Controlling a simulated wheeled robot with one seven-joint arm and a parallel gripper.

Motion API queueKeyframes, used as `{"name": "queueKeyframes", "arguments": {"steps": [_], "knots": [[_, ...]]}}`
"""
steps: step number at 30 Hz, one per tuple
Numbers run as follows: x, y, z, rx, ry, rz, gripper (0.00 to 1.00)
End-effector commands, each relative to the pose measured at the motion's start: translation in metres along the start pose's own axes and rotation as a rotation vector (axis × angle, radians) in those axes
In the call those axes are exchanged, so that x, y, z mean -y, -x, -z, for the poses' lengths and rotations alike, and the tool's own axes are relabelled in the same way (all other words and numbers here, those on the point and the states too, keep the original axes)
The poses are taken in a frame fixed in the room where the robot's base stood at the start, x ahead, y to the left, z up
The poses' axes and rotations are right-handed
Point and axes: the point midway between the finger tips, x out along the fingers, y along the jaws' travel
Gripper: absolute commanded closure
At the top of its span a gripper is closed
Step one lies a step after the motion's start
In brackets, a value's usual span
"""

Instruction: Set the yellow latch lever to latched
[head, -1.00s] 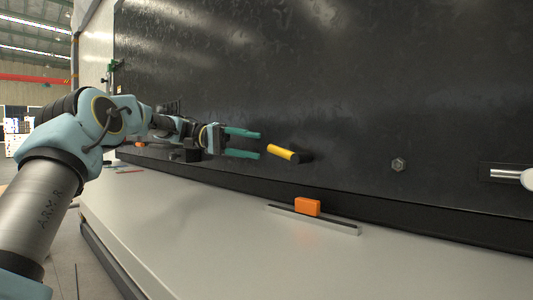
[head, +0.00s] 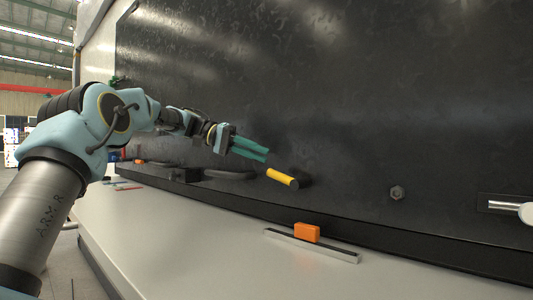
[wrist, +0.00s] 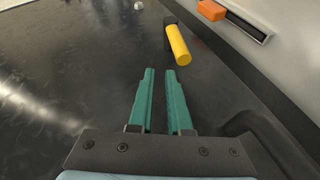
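The yellow latch lever (head: 281,177) sticks out from a black pivot (head: 303,180) on the dark upright panel. In the head view it slants from upper left down to the right. It also shows in the wrist view (wrist: 179,45), just beyond the fingertips. My gripper (head: 266,154) is a little above and left of the lever, apart from it. In the wrist view my gripper (wrist: 160,71) has its two green fingers apart with a narrow empty gap between them.
An orange block on a metal rail (head: 306,232) lies on the pale ledge below the lever. A hex bolt (head: 397,192) and a metal handle (head: 507,206) are on the panel to the right. The panel above the lever is clear.

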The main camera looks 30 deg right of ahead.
Motion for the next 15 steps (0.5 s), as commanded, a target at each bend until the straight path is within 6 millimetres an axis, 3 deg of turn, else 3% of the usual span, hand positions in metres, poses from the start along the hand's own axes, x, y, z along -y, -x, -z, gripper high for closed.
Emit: {"name": "queueKeyframes", "arguments": {"steps": [1,2,4,15], "knots": [[-0.021,-0.005,0.004,0.001,-0.012,0.044,0.9],[-0.027,-0.009,0.006,-0.001,-0.019,0.071,0.94],[-0.028,-0.022,0.005,-0.006,-0.034,0.129,1.0],[-0.043,-0.073,-0.018,-0.072,-0.225,0.523,1.0]]}}
